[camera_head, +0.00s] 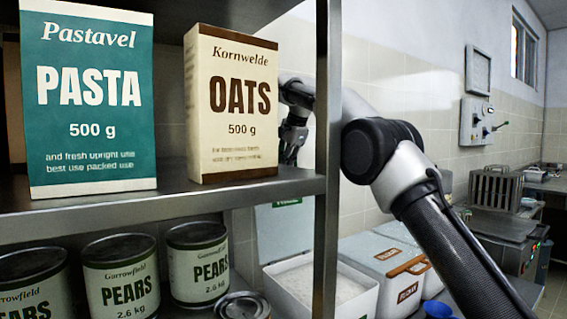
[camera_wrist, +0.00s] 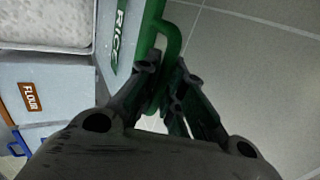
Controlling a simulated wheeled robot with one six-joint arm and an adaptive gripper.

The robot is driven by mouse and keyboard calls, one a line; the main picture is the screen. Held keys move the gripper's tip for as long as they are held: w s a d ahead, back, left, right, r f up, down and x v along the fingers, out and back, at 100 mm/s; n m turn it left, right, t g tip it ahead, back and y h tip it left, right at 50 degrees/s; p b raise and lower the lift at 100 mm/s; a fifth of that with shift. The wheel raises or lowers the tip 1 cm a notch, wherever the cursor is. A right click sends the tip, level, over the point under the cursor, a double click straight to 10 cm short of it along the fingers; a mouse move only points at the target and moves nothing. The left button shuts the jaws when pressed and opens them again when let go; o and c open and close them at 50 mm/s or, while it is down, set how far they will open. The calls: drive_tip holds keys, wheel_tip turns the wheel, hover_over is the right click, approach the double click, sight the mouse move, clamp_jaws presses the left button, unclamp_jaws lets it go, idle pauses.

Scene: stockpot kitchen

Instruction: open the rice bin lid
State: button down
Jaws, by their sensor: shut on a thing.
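The rice bin (camera_head: 366,300) stands open behind the shelf post, with white rice showing inside; its rim and rice also show at the upper left of the wrist view (camera_wrist: 45,48). Its pale lid (camera_head: 283,230) stands raised, roughly upright, at the bin's back edge. In the wrist view the lid has a green RICE label (camera_wrist: 119,32) and a green handle (camera_wrist: 172,40). My gripper (camera_wrist: 165,98) is shut on this handle. In the head view my gripper (camera_head: 290,148) is partly hidden behind the oats box and the shelf post.
A metal shelf (camera_head: 200,200) in front holds a pasta box (camera_head: 90,100), an oats box (camera_head: 235,105) and pear cans (camera_head: 120,275). The closed flour bin (camera_head: 400,262) stands right of the rice bin. A tiled wall (camera_head: 390,75) is behind.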

idle(0.3)
drive_tip(key=c, duration=1.5)
unclamp_jaws()
drive_tip(key=shift+c, duration=0.2)
drive_tip(key=v, duration=0.7)
drive_tip(key=shift+r, duration=0.2)
drive_tip(key=shift+s, duration=0.1)
